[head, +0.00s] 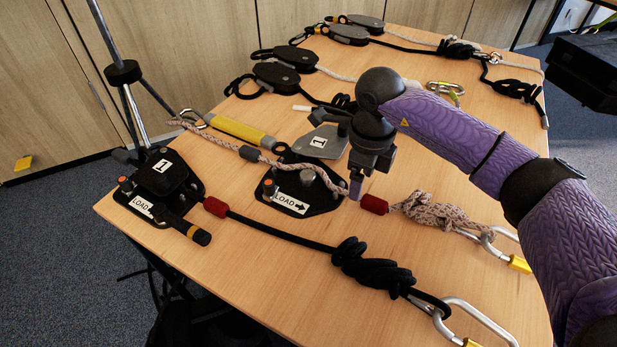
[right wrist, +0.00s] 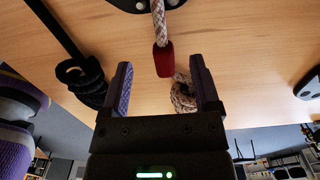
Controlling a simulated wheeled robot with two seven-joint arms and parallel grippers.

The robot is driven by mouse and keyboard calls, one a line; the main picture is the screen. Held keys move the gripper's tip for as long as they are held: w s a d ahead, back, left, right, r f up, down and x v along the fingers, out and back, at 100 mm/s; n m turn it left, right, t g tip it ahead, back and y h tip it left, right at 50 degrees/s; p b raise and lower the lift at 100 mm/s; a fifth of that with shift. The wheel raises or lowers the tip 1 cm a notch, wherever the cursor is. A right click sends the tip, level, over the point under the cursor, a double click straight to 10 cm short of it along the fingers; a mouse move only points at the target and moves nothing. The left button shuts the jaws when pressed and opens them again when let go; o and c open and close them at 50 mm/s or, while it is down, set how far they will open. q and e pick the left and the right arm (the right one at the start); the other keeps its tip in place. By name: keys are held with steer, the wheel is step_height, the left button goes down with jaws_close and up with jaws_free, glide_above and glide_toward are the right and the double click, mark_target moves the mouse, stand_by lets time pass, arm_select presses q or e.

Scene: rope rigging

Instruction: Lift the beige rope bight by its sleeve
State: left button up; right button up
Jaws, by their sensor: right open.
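The beige rope (head: 325,179) runs through the middle black device to a red sleeve (head: 374,204), then to a knot (head: 435,211) at a carabiner. My right gripper (head: 357,188) points down beside the left end of the red sleeve. In the right wrist view, its fingers (right wrist: 161,66) are open and apart, with the red sleeve (right wrist: 164,60) showing between them and the knot (right wrist: 184,94) near one finger. I cannot tell its height above the sleeve. My left gripper is not in view.
A black rope (head: 280,233) with its own red sleeve (head: 215,207) and knot (head: 375,265) lies in front. A black device (head: 160,180) stands left, the middle one (head: 325,197) beside my gripper. Pulleys (head: 277,77) lie behind.

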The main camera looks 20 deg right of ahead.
mark_target(370, 202)
steer(key=f, duration=0.1)
steer(key=f+b, duration=0.1)
steer(key=f, duration=0.1)
steer(key=f+b, duration=0.1)
steer(key=shift+s+d+f, duration=0.2)
steer(key=shift+d+f, duration=0.1)
steer(key=shift+f, duration=0.05)
steer(key=shift+r, duration=0.2)
steer(key=shift+c, duration=1.3)
steer(key=c, duration=0.7)
jaws_close()
